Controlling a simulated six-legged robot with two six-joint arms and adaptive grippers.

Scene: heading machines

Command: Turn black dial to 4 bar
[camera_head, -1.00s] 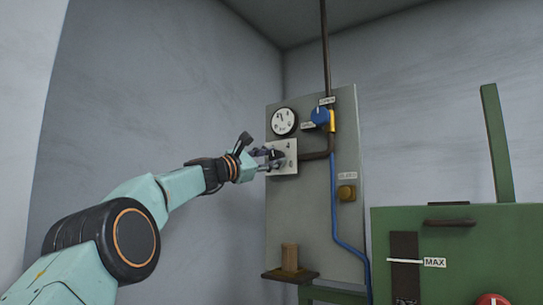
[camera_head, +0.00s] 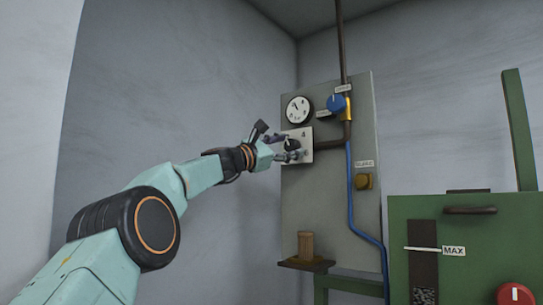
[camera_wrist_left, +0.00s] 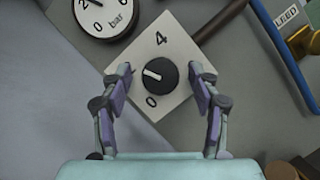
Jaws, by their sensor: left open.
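The black dial (camera_wrist_left: 161,75) sits on a white square plate (camera_wrist_left: 178,46) marked 0 and 4. In the head view the plate (camera_head: 306,134) is on the grey panel, partly hidden by my gripper. My left gripper (camera_wrist_left: 161,82) is open, with its fingers on either side of the dial; contact cannot be told. It also shows in the head view (camera_head: 291,148). My right gripper is not in view.
A round gauge (camera_head: 299,109) marked bar is above the plate; it also shows in the wrist view (camera_wrist_left: 102,12). A blue knob (camera_head: 336,103), a brown pipe (camera_head: 329,145) and a yellow-brown knob (camera_head: 363,181) are to the right. A green machine (camera_head: 470,225) stands at the right.

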